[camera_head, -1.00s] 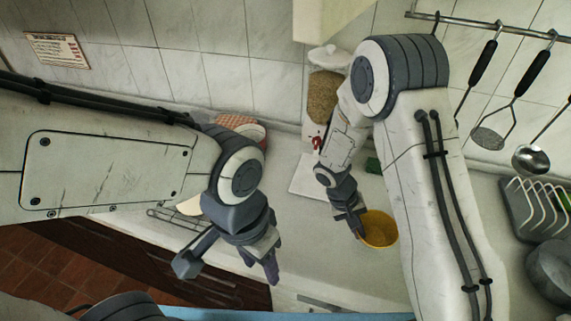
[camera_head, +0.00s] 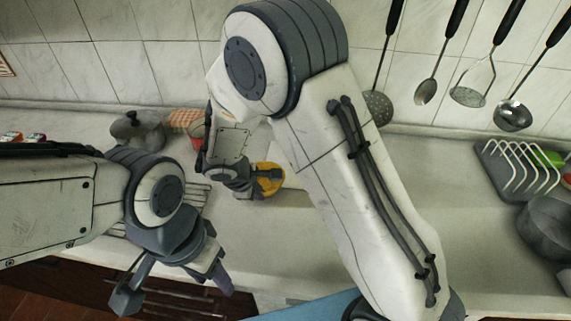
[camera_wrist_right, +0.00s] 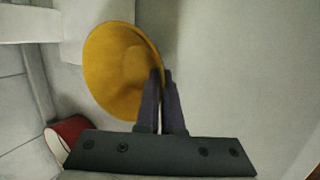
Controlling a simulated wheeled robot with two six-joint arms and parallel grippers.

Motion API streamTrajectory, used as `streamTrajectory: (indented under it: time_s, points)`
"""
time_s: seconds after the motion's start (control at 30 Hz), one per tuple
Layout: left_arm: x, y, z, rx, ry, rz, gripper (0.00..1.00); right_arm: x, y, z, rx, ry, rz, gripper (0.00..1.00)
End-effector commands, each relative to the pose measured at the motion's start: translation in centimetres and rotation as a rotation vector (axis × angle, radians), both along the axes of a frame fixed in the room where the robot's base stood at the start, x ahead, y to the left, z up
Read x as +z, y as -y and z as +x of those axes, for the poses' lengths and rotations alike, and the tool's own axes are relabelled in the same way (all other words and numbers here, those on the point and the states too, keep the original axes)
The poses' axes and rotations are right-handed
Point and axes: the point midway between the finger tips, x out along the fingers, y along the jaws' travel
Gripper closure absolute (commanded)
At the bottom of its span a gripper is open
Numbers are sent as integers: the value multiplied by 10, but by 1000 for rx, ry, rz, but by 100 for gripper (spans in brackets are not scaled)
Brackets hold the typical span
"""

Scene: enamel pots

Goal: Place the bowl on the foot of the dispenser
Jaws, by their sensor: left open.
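The yellow bowl (camera_head: 273,178) is at my right gripper (camera_head: 245,182), in the middle of the head view. In the right wrist view the two fingers (camera_wrist_right: 161,105) are close together at the wall of the bowl (camera_wrist_right: 115,70), gripping its rim. Whether the bowl is clear of the counter is hard to tell. The dispenser is hidden behind my right arm in the head view. My left gripper (camera_head: 175,285) is open and empty at the lower left, in front of the counter edge.
A grey lidded pot (camera_head: 138,130) and a red bowl (camera_head: 197,132) stand at the back left. A wire rack (camera_head: 195,195) lies between my arms. A dish rack (camera_head: 515,170) and a grey pot (camera_head: 548,228) are at the right. Utensils hang on the wall.

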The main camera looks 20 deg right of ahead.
Motion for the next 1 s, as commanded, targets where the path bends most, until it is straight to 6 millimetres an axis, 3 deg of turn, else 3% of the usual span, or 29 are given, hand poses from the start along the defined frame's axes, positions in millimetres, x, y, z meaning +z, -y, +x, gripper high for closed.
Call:
streamTrajectory:
  time_s: [0.1, 0.3, 0.53, 0.77, 1.0]
  points:
    - [15, 0, 0, 0, 1, -1, 50, 5, 25, 24, -8, 0, 0, 100]
    - [27, 0, 0, 0, 0, 0, 50, 3, 54, 53, -5, 0, 1, 100]
    - [33, 0, 0, 0, 0, 0, 50, 2, 68, 67, -3, 1, 0, 100]
    - [49, 0, 0, 0, 0, 0, 50, 3, 95, 94, -5, 1, 1, 100]
    - [52, 0, 0, 0, 0, 0, 50, -6, 94, 94, -1, 1, 1, 100]
